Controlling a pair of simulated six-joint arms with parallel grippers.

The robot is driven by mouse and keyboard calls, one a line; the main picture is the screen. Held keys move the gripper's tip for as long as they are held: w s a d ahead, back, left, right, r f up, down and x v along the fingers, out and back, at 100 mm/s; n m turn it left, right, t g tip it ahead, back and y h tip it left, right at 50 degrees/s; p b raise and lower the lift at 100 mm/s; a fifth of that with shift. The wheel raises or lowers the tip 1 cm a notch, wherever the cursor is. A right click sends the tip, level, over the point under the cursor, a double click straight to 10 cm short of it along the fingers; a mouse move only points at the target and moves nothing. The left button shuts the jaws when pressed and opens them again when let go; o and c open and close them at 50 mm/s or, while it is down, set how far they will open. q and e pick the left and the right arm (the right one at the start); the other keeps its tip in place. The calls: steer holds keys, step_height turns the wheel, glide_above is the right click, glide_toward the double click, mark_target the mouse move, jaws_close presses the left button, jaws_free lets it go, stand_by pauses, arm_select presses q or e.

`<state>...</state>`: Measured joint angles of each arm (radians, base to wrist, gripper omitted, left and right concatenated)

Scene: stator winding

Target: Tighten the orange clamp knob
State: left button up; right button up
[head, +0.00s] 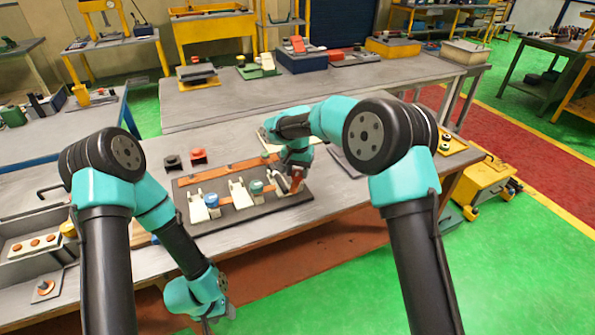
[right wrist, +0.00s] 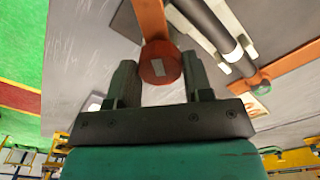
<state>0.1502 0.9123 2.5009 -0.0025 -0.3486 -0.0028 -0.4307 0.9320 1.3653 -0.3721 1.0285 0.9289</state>
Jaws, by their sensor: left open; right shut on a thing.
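The orange clamp knob (right wrist: 153,70) is a round orange-red cap with a pale mark on its face. In the right wrist view it sits between the two fingers of my right gripper (right wrist: 159,82), which is shut on it. In the head view my right gripper (head: 289,178) is at the right end of the dark fixture board (head: 236,224), and the knob is mostly hidden there. A blue knob (head: 211,200) and a green knob (head: 256,187) stand beside white clamps further left. My left gripper (head: 208,322) is open and empty, low in front of the table's front edge.
Orange-brown strips (head: 218,173) lie along the board. A grey tray (head: 30,262) with round copper-coloured parts is at the left. My right forearm passes over the table's right part.

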mark_target(297, 173)
steer(key=m, duration=0.4)
steer(key=shift+w+r+m, duration=0.1)
steer(key=shift+r+m, duration=0.15)
steer(key=shift+m, duration=0.05)
steer(key=m, duration=0.4)
stand_by(0.3)
steer(key=o, duration=0.9)
steer(key=shift+f, duration=0.15)
step_height(297, 173, up, 17)
steer(key=shift+r, duration=0.2)
